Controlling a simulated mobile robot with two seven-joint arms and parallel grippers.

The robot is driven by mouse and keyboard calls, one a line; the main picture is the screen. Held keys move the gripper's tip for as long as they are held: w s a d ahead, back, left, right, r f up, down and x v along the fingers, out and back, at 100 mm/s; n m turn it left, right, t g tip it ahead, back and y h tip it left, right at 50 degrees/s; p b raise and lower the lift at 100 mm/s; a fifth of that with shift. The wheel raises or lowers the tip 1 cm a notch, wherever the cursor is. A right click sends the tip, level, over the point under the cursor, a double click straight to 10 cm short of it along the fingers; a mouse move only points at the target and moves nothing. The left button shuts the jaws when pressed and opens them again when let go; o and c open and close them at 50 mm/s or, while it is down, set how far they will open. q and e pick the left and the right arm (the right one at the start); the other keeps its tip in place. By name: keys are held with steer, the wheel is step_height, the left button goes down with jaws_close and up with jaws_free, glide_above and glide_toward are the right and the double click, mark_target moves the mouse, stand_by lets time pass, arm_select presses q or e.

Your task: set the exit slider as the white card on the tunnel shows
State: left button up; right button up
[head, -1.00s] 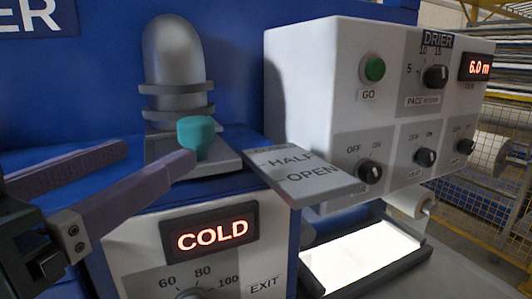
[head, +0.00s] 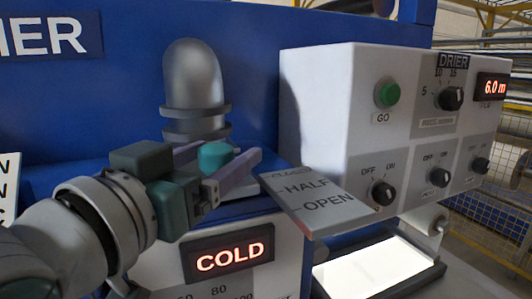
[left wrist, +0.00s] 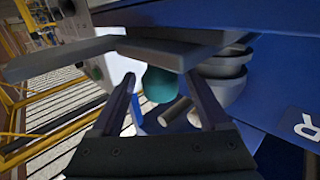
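The exit slider's teal knob (head: 214,155) stands on top of the blue tunnel, left of the far end of its scale plate (head: 318,201). The plate reads HALF and OPEN, with a blurred far mark. My left gripper (head: 226,160) is open, its purple fingers on either side of the knob. In the left wrist view the knob (left wrist: 160,85) sits between the spread fingers (left wrist: 160,100), with gaps showing. A white card (head: 8,190) is cut off at the left edge, showing only letter ends, so its setting cannot be read. My right gripper is out of view.
A grey domed cylinder (head: 192,80) rises just behind the knob. The white drier box (head: 320,95) with dials and a green GO button (head: 388,93) stands to the right. A COLD display (head: 228,254) is below, and a bright panel (head: 375,265) lies lower right.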

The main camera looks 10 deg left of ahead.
arm_select(q)
jaws_close()
stand_by(0.4)
stand_by(0.9)
